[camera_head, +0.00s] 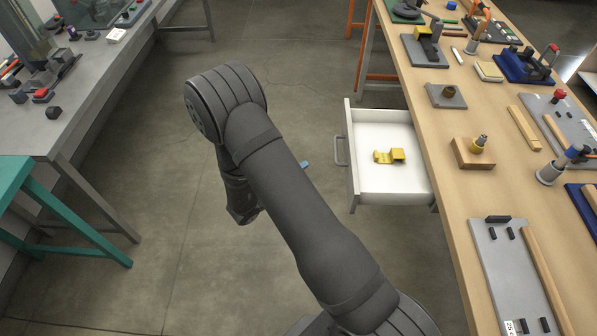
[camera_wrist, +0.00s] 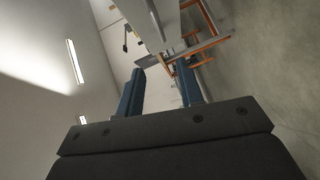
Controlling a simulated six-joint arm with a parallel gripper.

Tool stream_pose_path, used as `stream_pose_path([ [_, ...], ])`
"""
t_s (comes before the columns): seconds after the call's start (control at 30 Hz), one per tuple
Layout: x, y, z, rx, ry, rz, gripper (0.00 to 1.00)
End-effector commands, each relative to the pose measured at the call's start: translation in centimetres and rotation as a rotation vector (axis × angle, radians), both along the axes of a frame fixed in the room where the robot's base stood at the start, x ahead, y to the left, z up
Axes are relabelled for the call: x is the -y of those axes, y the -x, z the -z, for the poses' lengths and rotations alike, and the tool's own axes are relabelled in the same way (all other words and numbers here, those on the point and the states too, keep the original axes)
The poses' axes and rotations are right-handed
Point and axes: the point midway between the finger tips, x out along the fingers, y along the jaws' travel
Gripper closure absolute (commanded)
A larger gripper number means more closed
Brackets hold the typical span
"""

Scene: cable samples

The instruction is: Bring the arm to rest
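My gripper (camera_wrist: 161,70) shows in the wrist view as two blue fingers standing apart, with nothing between them. In the head view my dark grey arm hangs over the open floor between the two benches, bent at the elbow. The arm hides most of the gripper there; a small blue piece (camera_head: 305,164) that looks like a fingertip shows past the arm's right edge. My gripper touches nothing that I can see.
An open white drawer (camera_head: 365,193) with a yellow part (camera_head: 390,156) inside juts from the wooden bench (camera_head: 440,150) on the right, close to my arm. A grey bench (camera_head: 90,95) and teal stand (camera_head: 60,205) are at left. Floor between is clear.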

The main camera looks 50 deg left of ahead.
Motion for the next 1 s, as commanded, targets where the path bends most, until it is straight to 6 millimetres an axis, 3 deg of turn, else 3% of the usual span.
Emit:
stream_pose_path([
  [0.67,0.0,-0.5,0.1,0.0,0.0,0.0,0.66],
  [1.0,0.0,-5.7,0.8,0.001,0.0,0.003,0.66],
])
